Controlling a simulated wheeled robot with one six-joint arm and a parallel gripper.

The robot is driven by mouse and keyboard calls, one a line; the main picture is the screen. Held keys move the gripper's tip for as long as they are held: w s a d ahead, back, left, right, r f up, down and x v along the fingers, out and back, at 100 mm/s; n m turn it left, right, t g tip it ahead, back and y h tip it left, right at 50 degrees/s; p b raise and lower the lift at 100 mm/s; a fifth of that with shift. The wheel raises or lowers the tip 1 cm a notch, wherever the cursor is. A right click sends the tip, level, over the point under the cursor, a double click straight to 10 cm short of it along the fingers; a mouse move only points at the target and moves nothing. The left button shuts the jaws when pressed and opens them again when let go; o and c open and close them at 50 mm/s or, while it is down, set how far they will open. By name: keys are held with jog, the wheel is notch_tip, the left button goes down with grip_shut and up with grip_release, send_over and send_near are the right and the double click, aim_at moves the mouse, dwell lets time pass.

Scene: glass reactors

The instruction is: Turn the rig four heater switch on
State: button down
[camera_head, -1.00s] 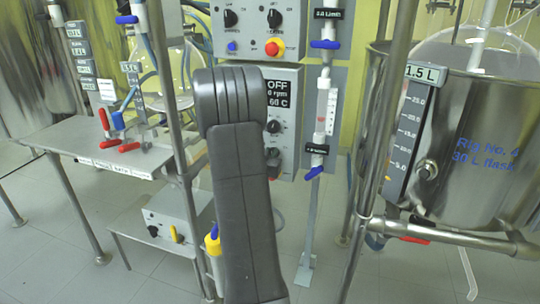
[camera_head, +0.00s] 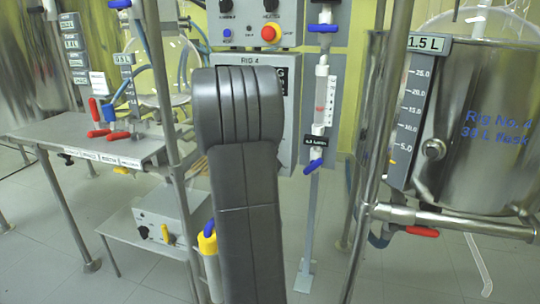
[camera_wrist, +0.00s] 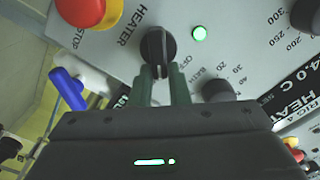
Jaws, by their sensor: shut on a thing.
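The heater switch (camera_wrist: 156,45) is a black knob on a grey panel in the wrist view, under the word HEATER. My gripper (camera_wrist: 160,74) has its two green fingers shut on the knob's narrow grip. A round green lamp (camera_wrist: 199,34) beside the switch is lit. A dark display (camera_wrist: 295,92) at the right edge is partly cut off and shows "4.0 C" and part of "HEATING". In the head view, my arm covers my gripper and most of the lower panel marked RIG 4 (camera_head: 287,62).
A red stop button on a yellow base (camera_wrist: 88,10) is close to the switch, at upper left. A smaller knob (camera_wrist: 218,89) with a temperature scale lies right of my fingers. A blue-handled valve (camera_wrist: 68,88) is at left. A steel vessel (camera_head: 490,100) stands at right.

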jog(key=shift+d+f+m+b, duration=0.1)
jog(key=shift+f+m+b, duration=0.15)
jog(key=shift+m+b, duration=0.8)
jog(key=shift+m, duration=0.35)
jog(key=shift+s, duration=0.1)
jog(key=c, duration=1.4)
grip_release()
jog(key=p+v, duration=0.3)
jog(key=v, duration=1)
jog(key=shift+s+r, duration=0.1)
jog(key=shift+s, duration=0.25)
